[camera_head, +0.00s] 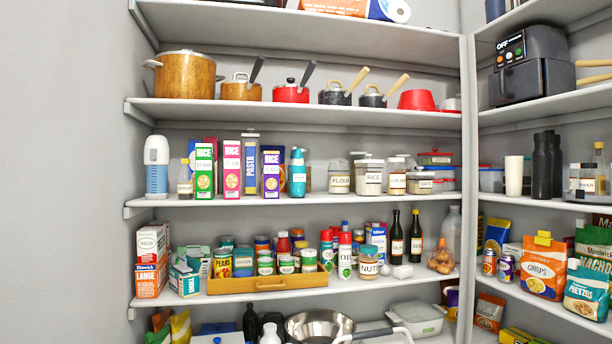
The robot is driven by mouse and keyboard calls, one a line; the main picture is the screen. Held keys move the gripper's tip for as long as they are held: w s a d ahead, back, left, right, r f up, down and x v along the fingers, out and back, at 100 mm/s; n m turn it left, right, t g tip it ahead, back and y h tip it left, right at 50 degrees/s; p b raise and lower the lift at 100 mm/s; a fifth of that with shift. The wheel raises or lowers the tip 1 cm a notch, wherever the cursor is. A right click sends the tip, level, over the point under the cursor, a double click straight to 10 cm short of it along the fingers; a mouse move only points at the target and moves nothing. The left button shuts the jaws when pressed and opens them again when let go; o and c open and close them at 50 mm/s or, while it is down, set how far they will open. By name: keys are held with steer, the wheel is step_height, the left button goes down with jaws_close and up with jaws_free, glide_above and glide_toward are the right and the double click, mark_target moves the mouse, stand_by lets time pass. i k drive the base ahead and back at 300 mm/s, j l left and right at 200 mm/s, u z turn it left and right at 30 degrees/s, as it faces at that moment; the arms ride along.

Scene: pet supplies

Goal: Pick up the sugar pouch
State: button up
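I cannot pick out a sugar pouch by its label in the head view. Several bags and pouches show, some too small or too cut off to read. On the right shelves stand an orange crisps bag (542,270), a teal-and-white bag (587,290) and a green nachos bag (594,244). A red-orange pouch (489,312) stands on the lower right shelf. A yellow-green pouch (180,328) is partly cut off at the bottom left. My gripper is not in view.
White shelves (300,108) line the back and right walls. The middle back shelf holds boxes and labelled jars (373,178). A wooden tray (268,284) of cans sits below. Pots (184,77) stand above. A metal bowl (318,328) is at the bottom. The left wall (60,170) is bare.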

mark_target(296, 170)
steer(key=i+j+z, duration=0.25)
steer(key=i+j, duration=0.25)
steer(key=z, duration=3.25)
steer(key=j+u, duration=0.1)
steer(key=u, duration=3.05)
